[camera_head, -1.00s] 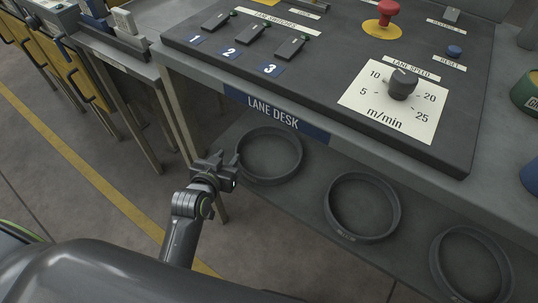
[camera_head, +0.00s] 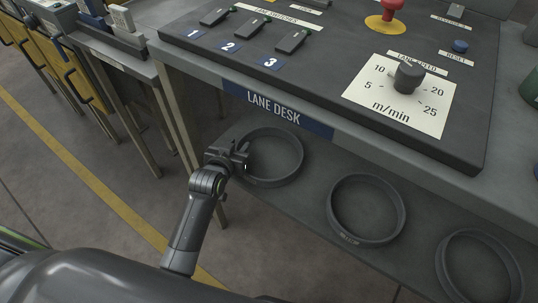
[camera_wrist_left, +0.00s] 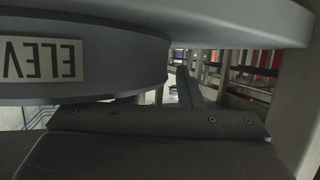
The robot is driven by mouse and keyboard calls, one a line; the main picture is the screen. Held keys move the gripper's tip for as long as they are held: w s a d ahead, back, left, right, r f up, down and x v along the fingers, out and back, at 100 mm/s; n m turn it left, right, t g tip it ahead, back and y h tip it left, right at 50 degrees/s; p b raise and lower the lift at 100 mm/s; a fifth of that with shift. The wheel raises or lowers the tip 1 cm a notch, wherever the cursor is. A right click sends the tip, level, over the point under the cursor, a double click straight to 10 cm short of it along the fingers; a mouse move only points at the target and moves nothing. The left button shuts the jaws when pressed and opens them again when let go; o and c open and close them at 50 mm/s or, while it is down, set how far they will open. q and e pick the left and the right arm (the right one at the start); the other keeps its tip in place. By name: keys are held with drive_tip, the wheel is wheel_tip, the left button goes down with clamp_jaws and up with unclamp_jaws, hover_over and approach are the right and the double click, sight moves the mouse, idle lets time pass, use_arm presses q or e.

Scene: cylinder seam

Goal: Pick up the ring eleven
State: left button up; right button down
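Three dark grey rings lie on the shelf below the lane desk: a left ring (camera_head: 290,180), a middle ring (camera_head: 341,232) and a right ring (camera_head: 443,283). My left gripper (camera_head: 243,158) is at the left rim of the left ring, with its fingers apart. In the left wrist view a ring wall (camera_wrist_left: 120,68) fills the upper left, close to the gripper, with an upside-down label (camera_wrist_left: 42,61) reading "ELEV", cut off by the frame edge. One finger shows right of the ring wall; the other is mostly hidden. My right gripper is out of view.
The lane desk (camera_head: 180,62) overhangs the shelf (camera_head: 315,187), with switches, a red button (camera_head: 391,8) and a speed knob (camera_head: 408,77) on top. Desk legs stand left of my left gripper. The floor in front is clear.

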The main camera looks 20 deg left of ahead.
use_arm(q)
clamp_jaws()
drive_tip(key=shift+r, duration=0.1)
